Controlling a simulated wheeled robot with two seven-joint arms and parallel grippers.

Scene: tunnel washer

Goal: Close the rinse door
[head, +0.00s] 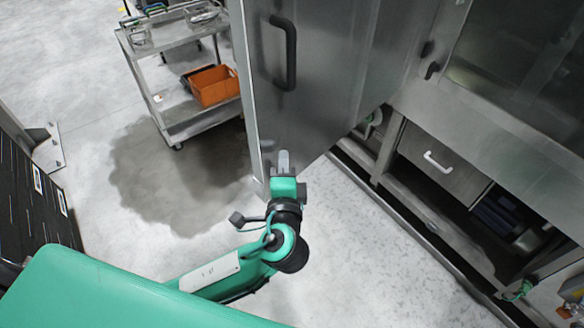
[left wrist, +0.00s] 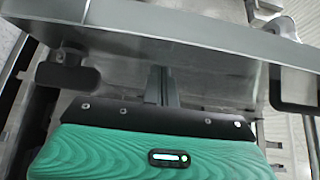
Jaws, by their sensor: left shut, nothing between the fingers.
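The rinse door (head: 335,75) is a tall steel panel standing open, swung out from the machine front. A dark bar handle (head: 285,52) is on its face near the free edge. My left gripper (head: 284,158) is shut and empty, in front of the low part of the door near its free edge. In the left wrist view, the shut fingers (left wrist: 162,86) point toward the steel panel (left wrist: 200,45), which crosses the upper picture. I cannot tell whether the fingertips touch it. My right gripper is not in view.
The machine front (head: 500,110) stands at the right, with a drawer with a white handle (head: 438,162) below. A steel cart (head: 180,112) with an orange bin (head: 211,86) stands at the back left. The floor between is clear, with a dark wet-looking patch (head: 180,180).

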